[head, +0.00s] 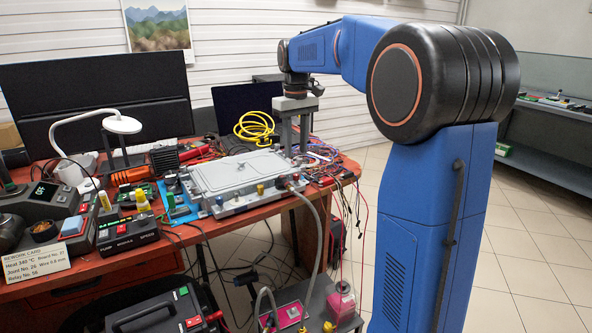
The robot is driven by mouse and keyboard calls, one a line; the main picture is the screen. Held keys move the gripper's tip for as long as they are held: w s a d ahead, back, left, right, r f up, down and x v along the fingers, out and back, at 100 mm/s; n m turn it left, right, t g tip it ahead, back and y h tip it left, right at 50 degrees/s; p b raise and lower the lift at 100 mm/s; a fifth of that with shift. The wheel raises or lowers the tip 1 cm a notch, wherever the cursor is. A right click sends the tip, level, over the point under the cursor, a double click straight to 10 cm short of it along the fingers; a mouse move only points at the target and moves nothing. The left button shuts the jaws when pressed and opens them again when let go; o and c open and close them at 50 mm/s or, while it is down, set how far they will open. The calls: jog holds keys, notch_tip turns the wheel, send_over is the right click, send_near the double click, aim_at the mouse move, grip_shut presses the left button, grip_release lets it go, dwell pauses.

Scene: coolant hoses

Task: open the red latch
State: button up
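A grey flat case (238,172) with a lidded top lies on the red-brown desk. Small coloured fittings sit along its front edge, among them a blue one (219,201), a yellow one (260,189) and a dark reddish one (281,182). I cannot tell at this size which part is the red latch, or its position. My gripper (296,150) points down behind the case's right rear corner. Its two grey fingers look apart, with nothing seen between them. It appears clear of the case's front fittings.
Yellow coiled hose (254,128) lies behind the case. Loose wires (322,160) crowd the desk's right end. A white lamp (122,124), monitor (100,95) and control boxes (128,232) fill the left. A grey hose (318,235) hangs down to a lower cart. Floor at right is clear.

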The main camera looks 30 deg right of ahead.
aim_at(296, 174)
notch_tip(296, 174, down, 8)
jog(key=shift+f, duration=0.15)
dwell(0.4)
grip_shut()
